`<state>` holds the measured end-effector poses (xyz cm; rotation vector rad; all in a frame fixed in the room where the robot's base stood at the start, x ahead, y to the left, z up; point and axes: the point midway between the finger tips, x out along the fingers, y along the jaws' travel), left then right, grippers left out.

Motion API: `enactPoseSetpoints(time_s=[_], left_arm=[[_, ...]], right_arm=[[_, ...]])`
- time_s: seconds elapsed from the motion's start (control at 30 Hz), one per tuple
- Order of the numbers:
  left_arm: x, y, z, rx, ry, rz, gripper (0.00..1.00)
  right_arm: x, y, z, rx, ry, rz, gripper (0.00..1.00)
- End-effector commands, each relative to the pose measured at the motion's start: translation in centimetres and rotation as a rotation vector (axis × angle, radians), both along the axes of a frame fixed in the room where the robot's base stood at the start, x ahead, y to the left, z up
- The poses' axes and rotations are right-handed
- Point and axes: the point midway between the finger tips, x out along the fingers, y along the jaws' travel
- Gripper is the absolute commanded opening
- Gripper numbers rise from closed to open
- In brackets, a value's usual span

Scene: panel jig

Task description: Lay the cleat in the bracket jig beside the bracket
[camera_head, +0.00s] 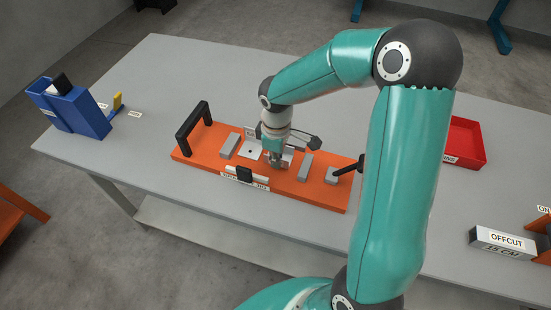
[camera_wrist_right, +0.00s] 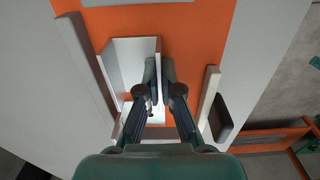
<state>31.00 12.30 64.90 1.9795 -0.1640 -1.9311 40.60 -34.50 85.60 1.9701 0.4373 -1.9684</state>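My right gripper (camera_head: 274,162) is low over the middle of the orange bracket jig (camera_head: 195,163). In the right wrist view its fingers (camera_wrist_right: 160,82) are close together, one on each side of the upright edge of a pale angled piece, which I take for the cleat (camera_wrist_right: 122,62). The cleat is at or just above the orange board; I cannot tell if it touches. The pale plate with a dark hole, which looks like the bracket (camera_head: 252,153), lies directly left of the gripper, which partly hides it. My left gripper is not in view.
Grey blocks (camera_head: 229,146) and (camera_head: 305,168) stand either side. A black handle (camera_head: 192,126) rises at the jig's left; a black-handled clamp (camera_head: 345,171) is at its right. A blue holder (camera_head: 70,112), red tray (camera_head: 466,143) and offcut block (camera_head: 503,241) stand farther out.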

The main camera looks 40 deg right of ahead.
Motion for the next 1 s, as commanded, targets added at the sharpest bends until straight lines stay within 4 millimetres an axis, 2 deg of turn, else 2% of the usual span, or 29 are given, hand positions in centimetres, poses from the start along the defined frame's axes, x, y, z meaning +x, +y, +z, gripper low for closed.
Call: enactPoseSetpoints(time_s=[0.3,0.5,0.83,1.0], left_arm=[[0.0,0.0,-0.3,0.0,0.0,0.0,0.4],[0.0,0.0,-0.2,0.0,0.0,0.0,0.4],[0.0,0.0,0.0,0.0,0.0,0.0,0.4],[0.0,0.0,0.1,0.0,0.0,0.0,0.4]], right_arm=[[0.0,0.0,-0.3,0.0,-0.001,-0.001,0.0],[0.0,0.0,-0.2,0.0,-0.001,-0.001,0.31],[0.0,0.0,0.0,0.0,-0.001,-0.001,0.31],[0.1,-0.1,1.4,-0.002,-0.005,-0.002,0.31]])
